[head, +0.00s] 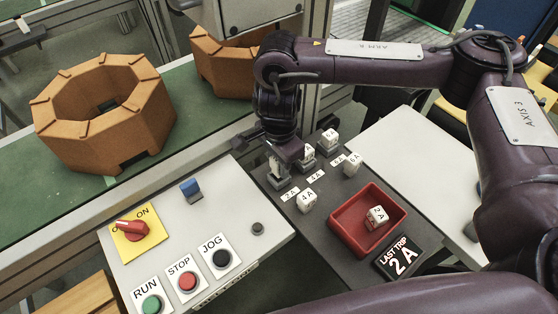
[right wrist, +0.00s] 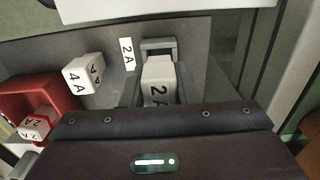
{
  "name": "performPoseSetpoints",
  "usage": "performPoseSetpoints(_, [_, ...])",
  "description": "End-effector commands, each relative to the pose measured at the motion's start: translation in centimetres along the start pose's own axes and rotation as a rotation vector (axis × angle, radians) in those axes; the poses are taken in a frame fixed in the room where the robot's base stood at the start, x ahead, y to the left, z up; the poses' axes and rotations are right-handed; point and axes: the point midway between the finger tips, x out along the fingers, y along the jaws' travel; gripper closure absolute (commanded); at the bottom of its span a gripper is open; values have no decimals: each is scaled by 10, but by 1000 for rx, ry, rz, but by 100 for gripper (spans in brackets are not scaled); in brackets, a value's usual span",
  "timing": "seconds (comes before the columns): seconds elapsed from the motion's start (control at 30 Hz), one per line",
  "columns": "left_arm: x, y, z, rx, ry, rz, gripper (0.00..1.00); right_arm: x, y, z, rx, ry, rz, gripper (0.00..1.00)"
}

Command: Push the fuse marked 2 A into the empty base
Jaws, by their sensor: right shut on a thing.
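My right gripper (head: 277,172) points down over the left end of the dark fuse board (head: 322,222), at the base beside the "2 A" label. It is shut on a white fuse marked 2 A (right wrist: 158,84), which also shows between the fingers in the head view (head: 275,166). The grey base (right wrist: 157,46) shows just beyond the fuse in the right wrist view. The fuse is at the base, but I cannot tell how deep it sits. Another fuse marked 2 A (head: 377,215) lies in the red tray (head: 337,232). My left gripper is not in view.
A loose 4 A fuse (head: 306,202) stands on the board near the gripper. Other white fuses (head: 330,138) are behind and to the right. A grey control panel (head: 215,215) with buttons and a yellow switch plate lies left. The "LAST TRIP 2A" sign (head: 400,257) is in front of the tray.

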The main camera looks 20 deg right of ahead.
Motion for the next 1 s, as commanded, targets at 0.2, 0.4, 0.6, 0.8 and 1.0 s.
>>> performPoseSetpoints(0.2, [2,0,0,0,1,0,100,2,0,0,0,0,0,96])
performPoseSetpoints(0.4, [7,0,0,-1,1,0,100,8,0,0,0,0,0,96])
performPoseSetpoints(0.6, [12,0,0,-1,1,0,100,14,0,0,0,0,0,96])
performPoseSetpoints(0.8, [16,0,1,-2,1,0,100,20,0,0,0,-1,1,96])
performPoseSetpoints(1.0, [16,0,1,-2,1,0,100,20,0,0,0,0,0,96])
